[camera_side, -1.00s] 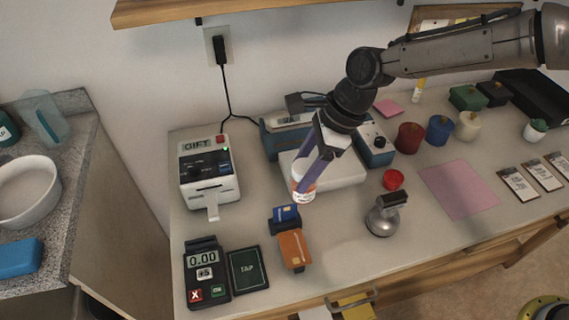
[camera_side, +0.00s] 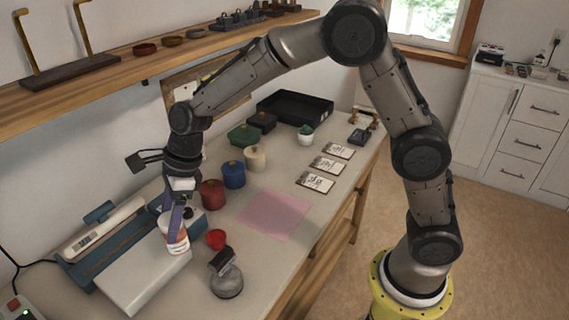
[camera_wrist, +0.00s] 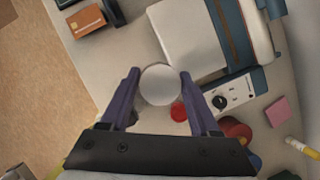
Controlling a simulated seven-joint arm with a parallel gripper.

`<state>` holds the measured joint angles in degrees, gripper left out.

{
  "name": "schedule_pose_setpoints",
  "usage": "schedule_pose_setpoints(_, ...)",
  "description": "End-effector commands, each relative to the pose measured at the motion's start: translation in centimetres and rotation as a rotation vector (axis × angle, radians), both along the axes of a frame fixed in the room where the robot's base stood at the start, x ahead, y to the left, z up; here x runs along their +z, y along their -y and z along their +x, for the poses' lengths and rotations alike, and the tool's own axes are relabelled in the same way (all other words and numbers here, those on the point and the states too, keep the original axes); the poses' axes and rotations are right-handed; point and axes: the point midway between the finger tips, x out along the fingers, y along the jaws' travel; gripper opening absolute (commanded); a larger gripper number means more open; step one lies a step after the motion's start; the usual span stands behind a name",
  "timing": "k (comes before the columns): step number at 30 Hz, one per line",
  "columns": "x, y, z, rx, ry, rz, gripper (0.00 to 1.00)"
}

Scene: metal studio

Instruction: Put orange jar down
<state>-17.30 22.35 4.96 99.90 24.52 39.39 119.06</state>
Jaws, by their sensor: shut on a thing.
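The orange jar (camera_side: 175,236) has a white label with orange print. It hangs upright or nearly so in my gripper (camera_side: 174,215), in front of the right end of the white platform (camera_side: 140,275) in the side view. In the wrist view its pale round top (camera_wrist: 160,85) sits between the two purple fingers of my gripper (camera_wrist: 160,88), which are shut on it. Whether its base touches anything is hidden. A small red lid (camera_side: 216,239) lies on the counter to its right and shows partly behind it in the wrist view (camera_wrist: 178,111).
A metal dome with a dark handle (camera_side: 227,280) stands in front. Red (camera_side: 211,195), blue (camera_side: 233,175) and cream (camera_side: 255,158) pots stand behind. A pink sheet (camera_side: 272,215) lies flat on the right. A card reader with an orange card (camera_wrist: 87,21) shows in the wrist view.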

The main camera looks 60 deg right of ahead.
Motion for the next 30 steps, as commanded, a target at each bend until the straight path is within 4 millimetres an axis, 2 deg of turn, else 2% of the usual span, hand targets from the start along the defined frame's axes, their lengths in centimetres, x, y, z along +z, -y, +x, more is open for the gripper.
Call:
schedule_pose_setpoints(1, 0.1, 2.8, 0.8, -0.061, 0.0, 0.0, 0.0)
schedule_pose_setpoints(6, 0.1, 11.1, 2.0, -0.244, -0.002, -0.001, 0.0)
schedule_pose_setpoints(13, 0.3, 22.4, 1.6, -0.496, 0.0, -0.001, 0.0)
schedule_pose_setpoints(17, 0.4, 28.7, 0.1, -0.64, -0.001, 0.0, 0.0)
schedule_pose_setpoints(21, 0.6, 35.1, -2.3, -0.793, 0.0, -0.001, 0.0)
schedule_pose_setpoints(24, 0.8, 38.9, -4.3, -0.892, 0.002, -0.001, 0.0)
schedule_pose_setpoints(27, 1.0, 41.9, -6.0, -0.969, 0.005, 0.0, 0.0)
schedule_pose_setpoints(30, 1.2, 43.9, -7.3, -1.023, 0.011, -0.002, 0.0)
